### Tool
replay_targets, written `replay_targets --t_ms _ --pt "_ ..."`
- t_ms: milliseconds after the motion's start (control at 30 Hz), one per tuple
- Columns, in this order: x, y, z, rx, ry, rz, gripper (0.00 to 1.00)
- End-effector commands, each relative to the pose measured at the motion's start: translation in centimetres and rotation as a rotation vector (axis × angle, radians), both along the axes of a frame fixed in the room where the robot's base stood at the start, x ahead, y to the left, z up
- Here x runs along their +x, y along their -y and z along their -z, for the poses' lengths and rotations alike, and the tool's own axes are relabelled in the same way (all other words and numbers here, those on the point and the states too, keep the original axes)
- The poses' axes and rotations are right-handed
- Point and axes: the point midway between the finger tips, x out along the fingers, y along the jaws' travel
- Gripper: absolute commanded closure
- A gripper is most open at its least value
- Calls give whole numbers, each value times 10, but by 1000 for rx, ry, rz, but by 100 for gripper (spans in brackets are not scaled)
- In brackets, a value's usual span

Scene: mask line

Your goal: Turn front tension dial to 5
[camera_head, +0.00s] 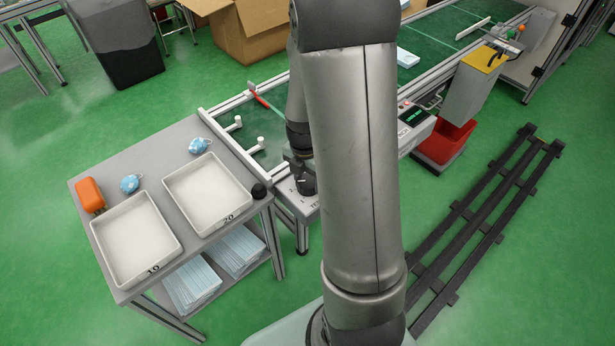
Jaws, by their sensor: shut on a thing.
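The grey panel (300,208) of the front tension dial is at the near end of the conveyor, with part of a printed label showing beside my arm. My gripper (302,180) points down onto this panel and is shut on the front tension dial. The dial is dark and mostly hidden by the gripper. Its scale and pointer cannot be read from here.
Left of the panel stands a grey table (88,178) with two white trays marked 10 (172,258) and 20 (238,217), an orange case (89,194) and blue crumpled masks (130,183). A black knob (258,191) is at its corner. A red bin (445,140) stands right of the conveyor.

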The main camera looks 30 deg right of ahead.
Motion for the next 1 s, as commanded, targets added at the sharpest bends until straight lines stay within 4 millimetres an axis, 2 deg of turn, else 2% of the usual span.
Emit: replay_targets --t_ms 1000 --pt "0 2 -1 0 2 942 70"
